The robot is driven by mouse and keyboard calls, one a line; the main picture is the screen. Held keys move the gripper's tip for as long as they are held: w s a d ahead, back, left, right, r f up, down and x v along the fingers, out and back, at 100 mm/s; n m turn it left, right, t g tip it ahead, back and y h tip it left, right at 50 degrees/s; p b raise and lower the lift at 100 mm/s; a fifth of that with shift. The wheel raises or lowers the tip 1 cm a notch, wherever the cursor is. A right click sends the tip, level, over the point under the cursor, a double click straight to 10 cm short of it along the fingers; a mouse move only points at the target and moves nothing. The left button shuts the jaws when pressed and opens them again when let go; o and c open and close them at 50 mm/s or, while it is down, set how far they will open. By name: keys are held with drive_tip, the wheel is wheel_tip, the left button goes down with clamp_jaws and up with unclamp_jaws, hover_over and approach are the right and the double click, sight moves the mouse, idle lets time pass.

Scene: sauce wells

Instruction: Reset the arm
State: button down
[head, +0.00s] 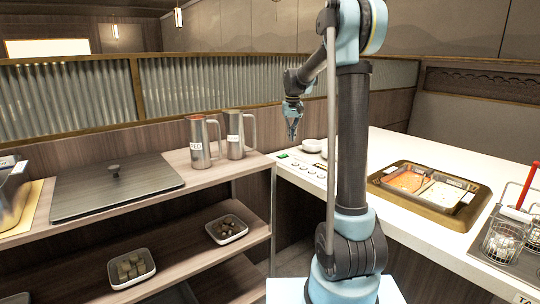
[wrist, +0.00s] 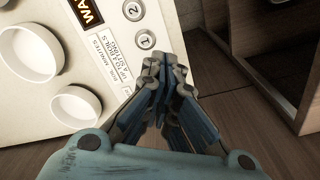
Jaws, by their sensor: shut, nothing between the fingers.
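My gripper (head: 292,128) hangs at the end of my arm, pointing down, above the gap between the wooden shelf unit and the white counter. In the wrist view my gripper (wrist: 165,75) has its fingers together with nothing between them. Beneath it in that view are the corner of a white panel (wrist: 110,65) with numbered round buttons and a printed label, and the wooden floor. The arm stands upright in the head view and hides part of the counter behind it.
Two metal jugs (head: 200,142) and a flat dark lid (head: 113,188) stand on the shelf top (head: 225,172). Two small trays of brown cubes (head: 131,268) sit lower. The white counter (head: 400,149) holds a brass-rimmed tray of sauces (head: 433,215) and wire baskets (head: 502,243) at right.

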drive_tip(key=s+d+t, duration=0.1)
drive_tip(key=s+d, duration=0.2)
drive_tip(key=s, duration=0.9)
drive_tip(key=s+d, duration=0.3)
drive_tip(key=s, duration=0.9)
drive_tip(key=s+d+f, duration=0.1)
drive_tip(key=s+f, duration=0.6)
drive_tip(key=s, duration=0.3)
drive_tip(key=s+d+f+m, duration=0.1)
drive_tip(key=s+d+f, duration=0.1)
drive_tip(key=s+f, duration=0.5)
drive_tip(key=s, duration=0.3)
drive_tip(key=shift+s+f+t, duration=0.25)
drive_tip(key=shift+f+t, duration=0.1)
drive_tip(key=shift+t, duration=0.05)
